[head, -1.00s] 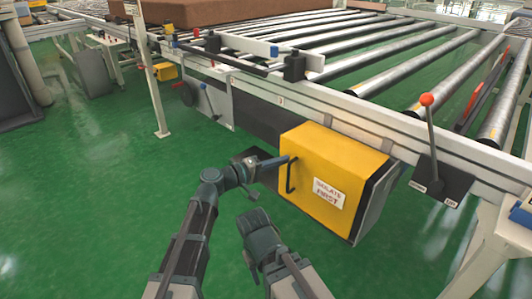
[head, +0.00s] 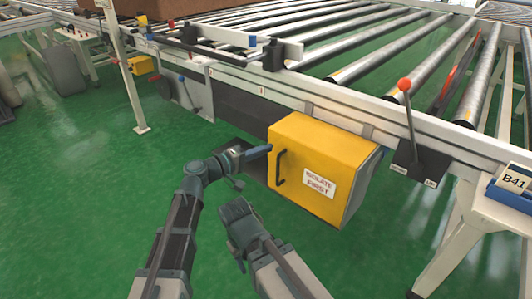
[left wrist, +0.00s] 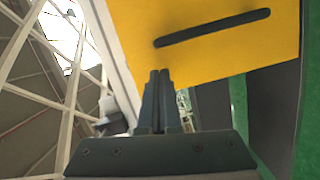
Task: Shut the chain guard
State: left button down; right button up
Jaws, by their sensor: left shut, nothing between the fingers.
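The chain guard (head: 318,150) is a yellow box-like cover under the roller conveyor's side rail, with a black bar handle (head: 280,168) and a white "ISOLATE FIRST" label (head: 319,184). A grey side shows at its right edge. I cannot tell how far it stands open. My left gripper (head: 268,149) is shut and empty, its tips by the guard's left edge, close to the handle's top. In the left wrist view the shut fingers (left wrist: 160,78) point at the yellow face (left wrist: 220,55), below the handle (left wrist: 212,27); contact is unclear. My right gripper (head: 236,208) hangs lower, its fingers unclear.
The conveyor's rollers (head: 375,58) and side rail (head: 340,100) run above the guard. A red-knobbed lever (head: 408,110) stands to the right. A white post (head: 124,70) stands left. The green floor in front is open.

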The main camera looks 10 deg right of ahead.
pick_arm(q)
jog(key=w+v, duration=0.1)
jog(key=v, duration=0.9)
jog(key=shift+a, duration=0.45)
pick_arm(e)
jog(key=shift+w+a+r, duration=0.15)
jog(key=shift+a+r, duration=0.2)
pick_arm(q)
jog(key=shift+w+r, duration=0.15)
